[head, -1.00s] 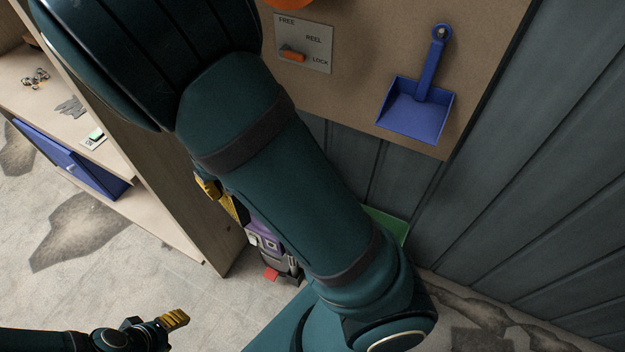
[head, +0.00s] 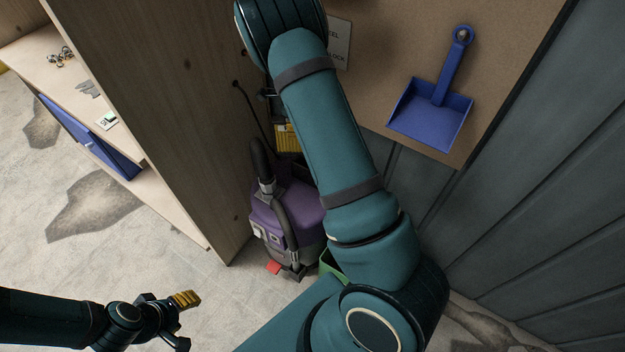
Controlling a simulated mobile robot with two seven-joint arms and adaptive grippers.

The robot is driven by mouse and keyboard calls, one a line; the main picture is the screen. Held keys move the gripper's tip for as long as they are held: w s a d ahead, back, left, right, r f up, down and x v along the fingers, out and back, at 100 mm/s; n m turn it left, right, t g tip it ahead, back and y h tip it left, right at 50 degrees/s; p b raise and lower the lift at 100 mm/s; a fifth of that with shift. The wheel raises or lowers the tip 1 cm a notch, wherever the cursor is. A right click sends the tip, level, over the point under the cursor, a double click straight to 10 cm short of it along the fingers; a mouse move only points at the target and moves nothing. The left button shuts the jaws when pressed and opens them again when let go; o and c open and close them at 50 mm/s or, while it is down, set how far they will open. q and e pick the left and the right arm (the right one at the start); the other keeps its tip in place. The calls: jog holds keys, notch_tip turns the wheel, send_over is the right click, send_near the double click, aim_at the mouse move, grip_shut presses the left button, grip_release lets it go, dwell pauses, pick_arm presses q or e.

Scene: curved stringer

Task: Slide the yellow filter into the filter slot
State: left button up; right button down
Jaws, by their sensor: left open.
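A yellow ribbed block (head: 287,137), which looks like the filter, shows partly behind my right arm, above the purple vacuum cleaner (head: 262,222). The vacuum stands on the floor beside the wooden panel, with its black hose in front. I cannot make out the filter slot; my right arm covers the vacuum's right side. My right gripper is mostly hidden behind that arm; only dark parts (head: 268,93) show above the yellow block, so its grip is unclear. My left gripper (head: 182,321) is at the lower left, open and empty, with a yellow pad on one finger, well away from the vacuum.
A wooden panel (head: 165,120) rises left of the vacuum. Shelves (head: 130,143) with small items and a blue panel (head: 85,150) are beyond it. A blue dustpan (head: 432,112) hangs on the brown board. A green object (head: 330,264) is partly hidden by my arm. Floor at left is clear.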

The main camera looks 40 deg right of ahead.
jog(key=d+f+m, duration=0.2)
jog(key=d+m, duration=0.4)
notch_tip(320, 180, down, 18)
jog(key=b, duration=0.4)
jog(key=shift+d+f+m, duration=0.2)
jog(key=shift+f+m, duration=0.05)
jog(key=shift+m, duration=0.05)
jog(key=shift+s, duration=0.15)
jog(key=shift+f+b, duration=0.2)
jog(key=shift+b, duration=0.15)
jog(key=c, duration=0.9)
grip_release()
jog(key=shift+r, duration=0.1)
